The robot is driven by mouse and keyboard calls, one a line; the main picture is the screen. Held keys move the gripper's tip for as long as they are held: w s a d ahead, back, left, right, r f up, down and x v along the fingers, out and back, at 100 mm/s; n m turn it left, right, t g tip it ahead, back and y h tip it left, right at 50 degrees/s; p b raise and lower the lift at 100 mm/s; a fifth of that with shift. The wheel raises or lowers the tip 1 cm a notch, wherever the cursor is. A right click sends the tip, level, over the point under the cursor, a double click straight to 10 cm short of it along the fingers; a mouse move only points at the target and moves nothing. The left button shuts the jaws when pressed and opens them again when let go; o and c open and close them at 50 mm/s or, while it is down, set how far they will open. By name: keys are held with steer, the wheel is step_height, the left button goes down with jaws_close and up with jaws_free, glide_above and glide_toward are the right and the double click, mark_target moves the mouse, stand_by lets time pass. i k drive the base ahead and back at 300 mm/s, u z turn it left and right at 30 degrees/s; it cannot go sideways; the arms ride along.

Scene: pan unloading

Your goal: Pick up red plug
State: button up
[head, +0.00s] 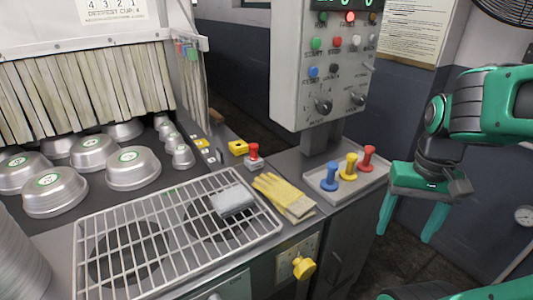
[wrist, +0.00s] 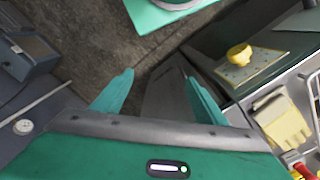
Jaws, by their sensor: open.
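The red plug (head: 367,159) stands upright at the right end of a light grey tray (head: 333,199), in a row with a yellow plug (head: 348,167) and a blue plug (head: 329,177). My gripper (head: 406,236) is open and empty, its fingers pointing down, to the right of the tray and apart from it. In the wrist view, nothing is between my fingers (wrist: 159,76), with floor beyond them. A small red thing shows at the lower right edge of the wrist view; I cannot tell whether it is the red plug.
A control box (head: 322,65) on a post stands behind the tray. Yellow gloves (head: 284,196) lie left of the tray, beside a wire rack (head: 150,249). A red button (head: 253,152) sits behind the gloves. A yellow knob (head: 303,267) sticks out of the counter front.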

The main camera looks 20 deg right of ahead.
mark_target(253, 148)
steer(key=u, duration=1.3)
steer(key=k, duration=1.25)
steer(key=z, duration=0.8)
steer(key=i, duration=1)
steer(key=u, duration=0.05)
